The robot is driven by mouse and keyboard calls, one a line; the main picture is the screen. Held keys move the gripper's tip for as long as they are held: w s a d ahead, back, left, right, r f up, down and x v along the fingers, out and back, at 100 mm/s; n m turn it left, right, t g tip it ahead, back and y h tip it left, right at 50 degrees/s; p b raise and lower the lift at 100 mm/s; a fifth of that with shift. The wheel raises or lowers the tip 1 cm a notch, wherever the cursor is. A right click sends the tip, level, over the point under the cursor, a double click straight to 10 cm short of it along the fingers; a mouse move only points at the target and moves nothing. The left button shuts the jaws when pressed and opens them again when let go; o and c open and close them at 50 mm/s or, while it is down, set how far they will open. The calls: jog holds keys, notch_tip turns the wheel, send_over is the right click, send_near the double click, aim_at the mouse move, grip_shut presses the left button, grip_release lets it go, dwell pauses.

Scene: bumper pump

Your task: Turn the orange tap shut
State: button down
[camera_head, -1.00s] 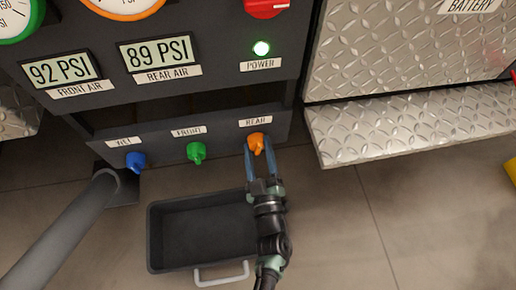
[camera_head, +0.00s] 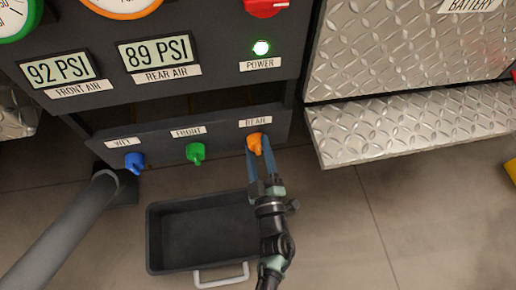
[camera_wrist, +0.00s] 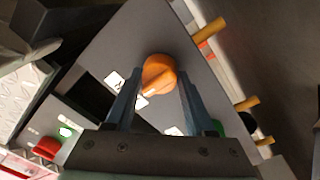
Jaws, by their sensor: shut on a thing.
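The orange tap (camera_head: 255,143) sits at the right end of the dark lower panel, under the REAR label. My gripper (camera_head: 262,162) reaches up to it from below, with its two blue-grey fingers on either side of the tap, shut on it. In the wrist view the orange tap (camera_wrist: 158,76) shows between the two fingertips, its raised handle slanting down to the left. The fingers hide part of the panel around it.
A green tap (camera_head: 196,153) and a blue tap (camera_head: 134,162) sit to the left on the same panel. A dark tray (camera_head: 160,262) lies on the floor below, close to my arm. A grey pipe (camera_head: 70,230) is at left. A metal tread-plate step (camera_head: 410,125) juts out at right.

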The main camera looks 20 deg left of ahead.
jog(key=shift+c, duration=1.3)
grip_release()
jog(key=p+v, duration=0.4)
jog(key=v, duration=0.9)
